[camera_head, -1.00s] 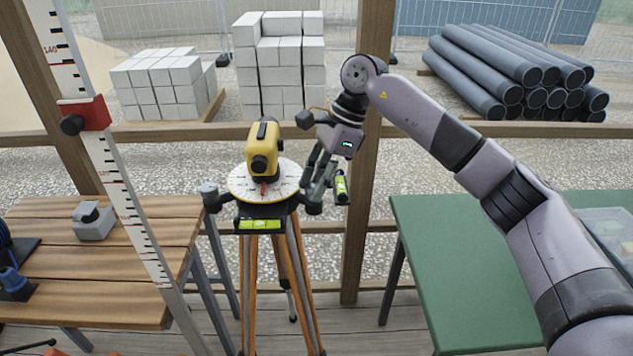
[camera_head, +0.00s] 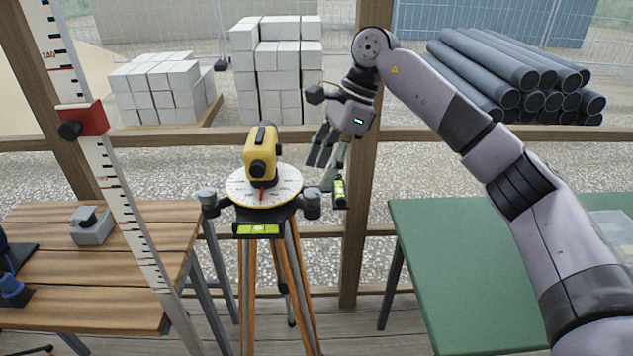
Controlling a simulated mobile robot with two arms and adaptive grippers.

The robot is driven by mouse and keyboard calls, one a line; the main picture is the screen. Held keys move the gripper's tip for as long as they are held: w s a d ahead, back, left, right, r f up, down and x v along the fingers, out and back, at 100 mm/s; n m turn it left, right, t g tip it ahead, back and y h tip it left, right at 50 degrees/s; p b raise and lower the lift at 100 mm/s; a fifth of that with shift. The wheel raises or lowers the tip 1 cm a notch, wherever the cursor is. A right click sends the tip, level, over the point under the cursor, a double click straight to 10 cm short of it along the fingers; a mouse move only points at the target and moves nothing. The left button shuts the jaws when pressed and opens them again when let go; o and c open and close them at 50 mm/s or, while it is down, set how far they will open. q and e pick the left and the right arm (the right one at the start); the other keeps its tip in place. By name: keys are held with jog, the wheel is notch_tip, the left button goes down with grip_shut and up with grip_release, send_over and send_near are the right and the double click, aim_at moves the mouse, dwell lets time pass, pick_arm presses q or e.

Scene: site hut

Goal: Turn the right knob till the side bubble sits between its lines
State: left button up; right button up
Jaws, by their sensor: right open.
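A yellow level (camera_head: 262,158) stands on a round white dial plate (camera_head: 240,190) on top of a wooden-legged tripod. The right knob (camera_head: 312,204) is a dark grey cylinder at the plate's right edge, and the left knob (camera_head: 208,201) is at its left. The green side vial (camera_head: 340,190) sits just right of the right knob; its bubble is too small to place against the lines. A front vial (camera_head: 258,229) lies below the plate. My right gripper (camera_head: 322,176) is open and empty, its fingers pointing down above the right knob, apart from it. My left gripper is out of view.
A measuring staff (camera_head: 122,200) with a red clamp (camera_head: 82,119) stands left of the tripod. A wooden bench (camera_head: 130,265) is at the left and a green table (camera_head: 470,270) at the right. A wooden post (camera_head: 358,230) rises close behind my right gripper.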

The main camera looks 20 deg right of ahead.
jog(key=v, duration=0.6)
jog(key=shift+r, duration=0.35)
jog(key=shift+d, duration=0.15)
